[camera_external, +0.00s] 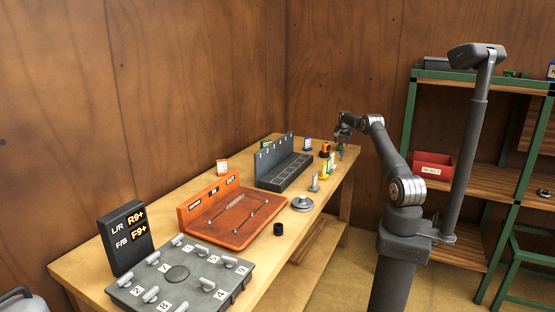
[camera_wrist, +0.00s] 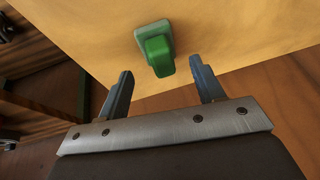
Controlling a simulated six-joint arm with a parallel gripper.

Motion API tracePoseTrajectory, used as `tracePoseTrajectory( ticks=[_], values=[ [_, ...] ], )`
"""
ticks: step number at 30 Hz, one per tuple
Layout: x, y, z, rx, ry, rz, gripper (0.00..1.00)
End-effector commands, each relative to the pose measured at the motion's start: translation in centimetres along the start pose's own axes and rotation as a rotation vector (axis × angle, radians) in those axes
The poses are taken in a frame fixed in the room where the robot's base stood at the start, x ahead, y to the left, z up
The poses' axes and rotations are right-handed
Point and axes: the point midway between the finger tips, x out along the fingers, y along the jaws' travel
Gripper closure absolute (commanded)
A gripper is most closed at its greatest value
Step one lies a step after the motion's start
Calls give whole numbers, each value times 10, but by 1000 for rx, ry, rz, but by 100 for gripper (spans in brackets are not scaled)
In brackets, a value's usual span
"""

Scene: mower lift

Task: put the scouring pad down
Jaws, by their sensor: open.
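A green block with a paler grey-green base, which I take for the scouring pad (camera_wrist: 158,54), rests on the wooden table top (camera_wrist: 250,30) near its edge in the wrist view. My gripper (camera_wrist: 161,72) is open, with one finger on each side of the block's near end. I see a gap between the block and each finger, so neither appears to touch it. In the external view my gripper (camera_external: 342,140) is over the far right end of the bench, where the pad is too small to make out clearly.
A small orange item (camera_external: 326,149) and a yellow-green item (camera_external: 324,171) stand near my gripper. A dark slotted rack (camera_external: 284,172), an orange tray (camera_external: 235,232) and a grey numbered panel (camera_external: 180,280) line the bench. A green shelf with a red bin (camera_external: 433,164) stands to the right.

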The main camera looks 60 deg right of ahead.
Motion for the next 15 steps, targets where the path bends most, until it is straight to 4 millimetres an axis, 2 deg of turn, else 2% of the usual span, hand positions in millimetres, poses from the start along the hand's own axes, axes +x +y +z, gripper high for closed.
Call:
tracePoseTrajectory(
  ticks=[1,6,15],
  values=[
    [-12,-1,-1,0,2,-1,38],
    [-43,-1,-1,0,2,-1,38],
    [-81,0,0,0,1,0,38]
  ],
)
